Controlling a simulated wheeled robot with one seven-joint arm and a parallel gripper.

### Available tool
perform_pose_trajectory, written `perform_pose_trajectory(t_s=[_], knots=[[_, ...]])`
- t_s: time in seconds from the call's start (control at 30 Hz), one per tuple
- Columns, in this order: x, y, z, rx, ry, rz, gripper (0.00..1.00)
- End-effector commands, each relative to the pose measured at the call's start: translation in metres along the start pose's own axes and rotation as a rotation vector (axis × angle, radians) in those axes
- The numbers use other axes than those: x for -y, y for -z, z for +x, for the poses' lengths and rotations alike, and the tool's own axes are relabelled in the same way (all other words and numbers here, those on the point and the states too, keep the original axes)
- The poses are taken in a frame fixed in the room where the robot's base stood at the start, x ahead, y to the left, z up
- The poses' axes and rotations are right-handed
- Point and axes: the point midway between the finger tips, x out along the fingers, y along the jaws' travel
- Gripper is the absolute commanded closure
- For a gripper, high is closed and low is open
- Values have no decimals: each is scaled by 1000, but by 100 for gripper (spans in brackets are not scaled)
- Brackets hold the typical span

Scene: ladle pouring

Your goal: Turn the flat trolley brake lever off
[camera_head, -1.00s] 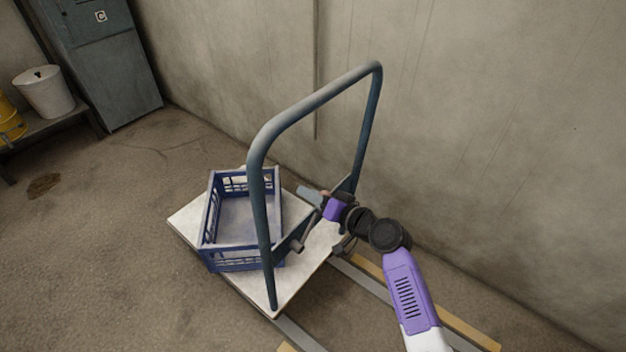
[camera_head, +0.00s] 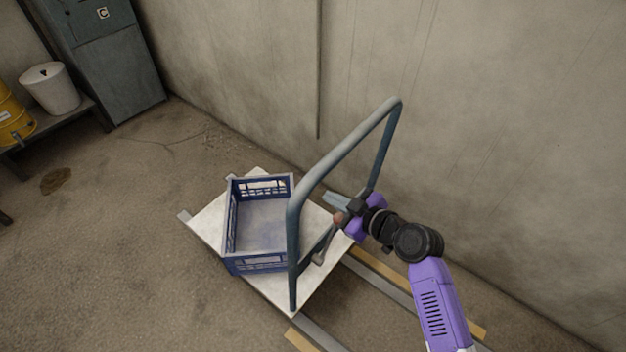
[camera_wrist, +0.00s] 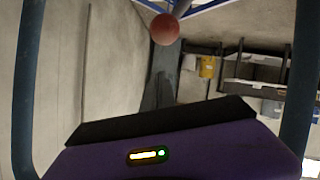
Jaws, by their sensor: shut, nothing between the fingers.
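The flat trolley has a white platform (camera_head: 275,288) and a tall blue-grey push handle (camera_head: 345,148). A blue crate (camera_head: 262,264) stands on the platform. My gripper (camera_head: 342,205) is shut and empty at the handle's lower right, close to the knob. I cannot tell if they touch. The fingertips are hard to make out.
The two handle posts (camera_wrist: 27,90) flank my gripper in the wrist view. A wall (camera_head: 480,130) rises close behind the trolley. Floor strips (camera_head: 375,268) lie under and beside it. A cabinet (camera_head: 110,70) and a bench with a white bucket (camera_head: 50,88) stand far left.

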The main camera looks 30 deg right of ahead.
Motion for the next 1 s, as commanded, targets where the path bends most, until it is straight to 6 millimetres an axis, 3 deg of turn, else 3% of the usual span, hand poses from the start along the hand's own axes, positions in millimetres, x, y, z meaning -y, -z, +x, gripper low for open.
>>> perform_pose_trajectory(t_s=[0.1, 0.27, 0.77, 0.8, 1.0], knots=[[-1, 4, -8, 12, 2, -72, 100], [0, 2, 4, 12, 4, -86, 100], [1, 1, 97, 12, 5, -83, 100], [2, -12, 96, 18, 5, -79, 100], [0, -33, 101, 15, 5, -81, 100]])
